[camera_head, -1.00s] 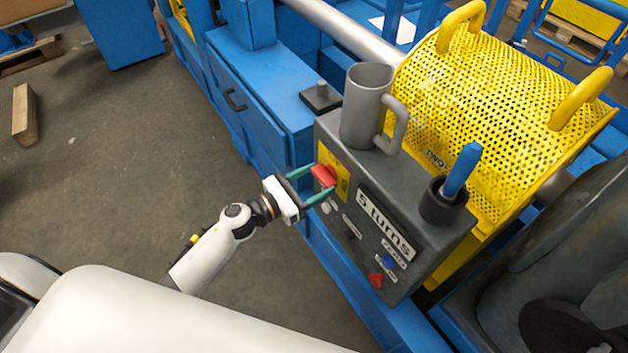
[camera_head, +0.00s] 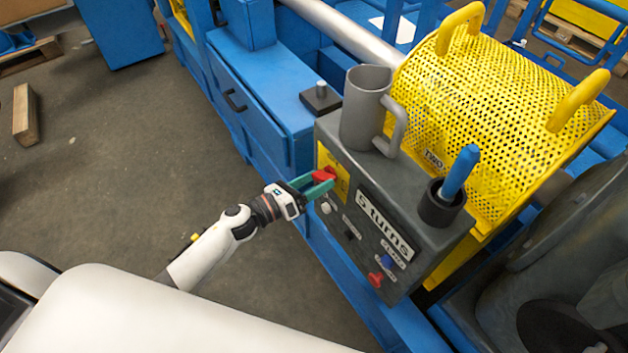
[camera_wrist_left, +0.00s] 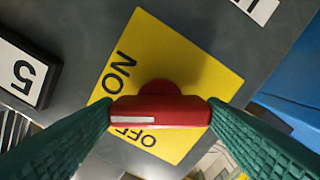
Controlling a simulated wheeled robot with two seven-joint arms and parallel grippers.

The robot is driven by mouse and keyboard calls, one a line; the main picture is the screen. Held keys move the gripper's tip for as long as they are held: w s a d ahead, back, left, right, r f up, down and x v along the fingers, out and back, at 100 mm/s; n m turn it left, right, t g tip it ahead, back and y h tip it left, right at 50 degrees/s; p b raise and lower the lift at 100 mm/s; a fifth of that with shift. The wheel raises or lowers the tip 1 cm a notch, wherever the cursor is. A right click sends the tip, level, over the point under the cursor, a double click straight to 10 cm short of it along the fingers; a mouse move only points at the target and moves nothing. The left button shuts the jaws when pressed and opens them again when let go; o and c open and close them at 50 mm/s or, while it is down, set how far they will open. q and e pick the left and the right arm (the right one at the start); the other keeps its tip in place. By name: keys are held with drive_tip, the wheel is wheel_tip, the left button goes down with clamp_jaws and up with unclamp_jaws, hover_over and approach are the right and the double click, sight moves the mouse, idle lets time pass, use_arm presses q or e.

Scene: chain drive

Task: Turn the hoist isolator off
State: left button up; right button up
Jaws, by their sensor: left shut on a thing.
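The hoist isolator is a red knob (camera_head: 323,175) on a yellow plate (camera_head: 341,187) on the grey control box's front face. My left gripper (camera_head: 316,183) is shut on it, with a green finger on each side. In the left wrist view the red bar (camera_wrist_left: 170,111) lies level between the two fingertips (camera_wrist_left: 160,112). A white stripe shows on its left half, between the plate's ON lettering at upper left and the OFF lettering below, which the bar partly covers. My right gripper is not in view.
The grey control box (camera_head: 432,239) carries a "5 turns" label (camera_head: 385,223), a grey mug (camera_head: 364,112) and a black cup holding a blue handle (camera_head: 460,172). Buttons sit lower on its face. A yellow mesh guard (camera_head: 490,120) stands behind. Open floor lies left.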

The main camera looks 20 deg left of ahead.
use_arm(q)
drive_tip(key=n, duration=0.2)
drive_tip(key=n+p, duration=0.1)
drive_tip(key=n, duration=0.2)
drive_tip(key=shift+r+n, duration=0.2)
drive_tip(key=shift+n, duration=0.1)
drive_tip(key=n+p, duration=0.2)
drive_tip(key=n, duration=0.3)
drive_tip(key=shift+a+f+n, duration=0.1)
drive_tip(key=shift+n, duration=0.3)
drive_tip(key=o, duration=1)
drive_tip(key=shift+s+a+f, duration=0.1)
drive_tip(key=shift+s+a, duration=0.15)
drive_tip(key=shift+s, duration=0.15)
drive_tip(key=b+v, duration=0.1)
drive_tip(key=v, duration=1)
drive_tip(key=shift+a, duration=0.1)
drive_tip(key=shift+n, duration=0.3)
